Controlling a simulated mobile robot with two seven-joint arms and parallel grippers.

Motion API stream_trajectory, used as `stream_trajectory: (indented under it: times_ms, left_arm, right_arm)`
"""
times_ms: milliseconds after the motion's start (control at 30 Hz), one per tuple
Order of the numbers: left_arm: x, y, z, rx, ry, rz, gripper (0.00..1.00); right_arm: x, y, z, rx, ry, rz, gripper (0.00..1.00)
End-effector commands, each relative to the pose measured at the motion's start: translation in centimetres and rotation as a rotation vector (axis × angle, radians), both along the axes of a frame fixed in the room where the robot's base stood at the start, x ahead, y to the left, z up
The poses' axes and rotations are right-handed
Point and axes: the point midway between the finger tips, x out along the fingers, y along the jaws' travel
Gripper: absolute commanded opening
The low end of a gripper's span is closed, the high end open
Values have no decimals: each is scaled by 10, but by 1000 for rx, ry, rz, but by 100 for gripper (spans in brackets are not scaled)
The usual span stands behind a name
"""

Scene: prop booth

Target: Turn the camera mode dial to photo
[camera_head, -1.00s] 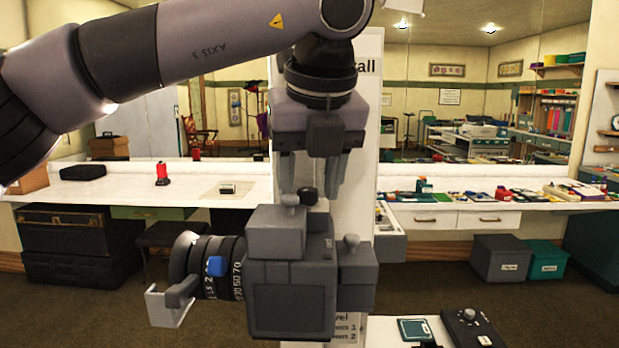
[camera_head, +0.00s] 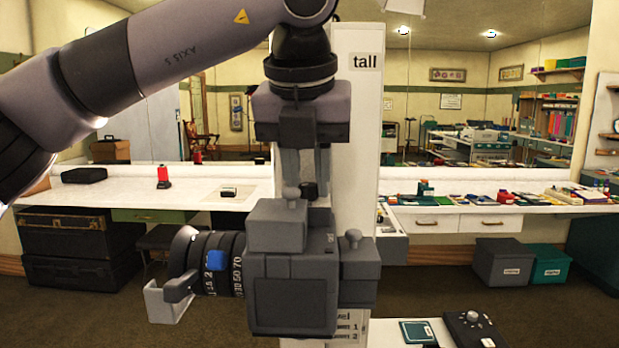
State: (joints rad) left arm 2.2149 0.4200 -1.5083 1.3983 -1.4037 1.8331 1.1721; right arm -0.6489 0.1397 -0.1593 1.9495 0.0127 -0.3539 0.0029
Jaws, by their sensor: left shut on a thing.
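A dark grey camera (camera_head: 292,285) stands in front of me, with its lens (camera_head: 208,264) pointing left and a blue tab on the lens ring. A small dark knob (camera_head: 308,190) on top of the camera, apparently the mode dial, shows between the fingers of my left gripper (camera_head: 307,178). The gripper points down from above and is shut on it. The fingertips are partly hidden behind the camera's top housing and a grey knob (camera_head: 291,193). No dial markings can be read. My right gripper is not in view.
A tall white panel (camera_head: 357,140) marked "tall" stands behind the camera. A black box with a round knob (camera_head: 472,325) and a green card (camera_head: 417,332) lie at lower right. White counters (camera_head: 125,192) with small items run along the mirrored wall.

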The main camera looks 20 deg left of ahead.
Motion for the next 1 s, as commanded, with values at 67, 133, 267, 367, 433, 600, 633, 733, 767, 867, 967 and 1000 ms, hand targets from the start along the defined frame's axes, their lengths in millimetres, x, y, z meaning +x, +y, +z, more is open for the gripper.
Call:
stream_trajectory:
  times_ms: [67, 133, 267, 367, 433, 600, 633, 733, 767, 867, 967, 1000]
  left_arm:
    - [0, 0, -1, 0, 2, -44, 0]
    - [0, 1, -1, 0, 1, -80, 0]
    - [0, 1, -1, 0, 2, -130, 0]
    - [0, 1, 0, 1, 1, -154, 0]
    - [0, 1, 0, 1, 1, -164, 0]
    - [0, 1, -1, 1, 2, -173, 0]
    - [0, 1, -1, 1, 2, -173, 0]
    - [0, 1, -1, 1, 2, -171, 0]
    - [0, 1, -1, 1, 2, -171, 0]
    - [0, 1, -1, 1, 2, -171, 29]
    - [0, 1, -1, 1, 2, -170, 52]
    - [0, 1, 0, 1, 2, -170, 52]
  right_arm:
    - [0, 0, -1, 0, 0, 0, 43]
    - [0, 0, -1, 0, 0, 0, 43]
    - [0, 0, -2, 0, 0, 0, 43]
    - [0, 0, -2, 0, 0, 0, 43]
    - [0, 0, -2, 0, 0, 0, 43]
    - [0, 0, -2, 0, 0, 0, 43]
    - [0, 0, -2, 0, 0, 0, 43]
    - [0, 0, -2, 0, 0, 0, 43]
    - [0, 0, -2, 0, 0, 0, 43]
    - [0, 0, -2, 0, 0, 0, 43]
    - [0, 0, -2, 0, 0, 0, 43]
    - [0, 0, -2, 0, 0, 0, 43]
